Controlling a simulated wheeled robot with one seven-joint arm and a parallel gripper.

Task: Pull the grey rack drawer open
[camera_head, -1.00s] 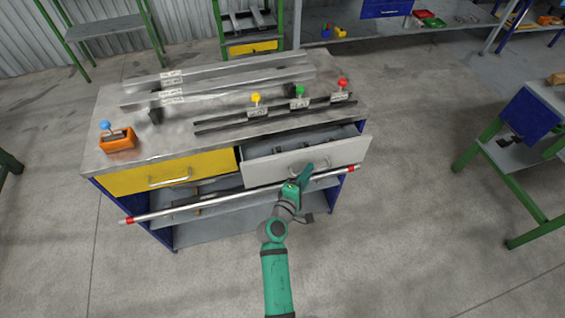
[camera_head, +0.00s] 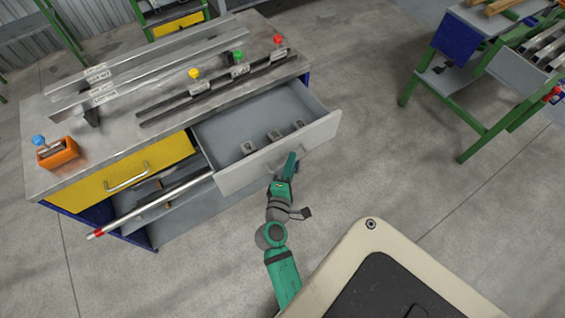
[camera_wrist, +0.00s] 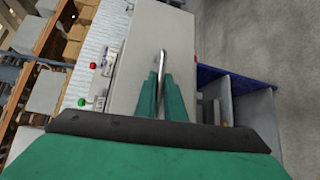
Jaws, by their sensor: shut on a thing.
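The grey rack drawer (camera_head: 233,181) is pulled well out of the right half of the bench in the head view. Its light grey front stands clear of the bench, and several small metal blocks sit inside it. My gripper (camera_head: 291,164) is at the middle of the drawer front. In the wrist view the green fingers of my gripper (camera_wrist: 161,98) are closed around the upright-looking metal bar handle (camera_wrist: 163,62) of the drawer front (camera_wrist: 125,75).
A yellow drawer (camera_head: 116,180) is shut on the left. A metal rod (camera_head: 160,200) with a red end lies across the bench front, below the drawers. Open floor lies right.

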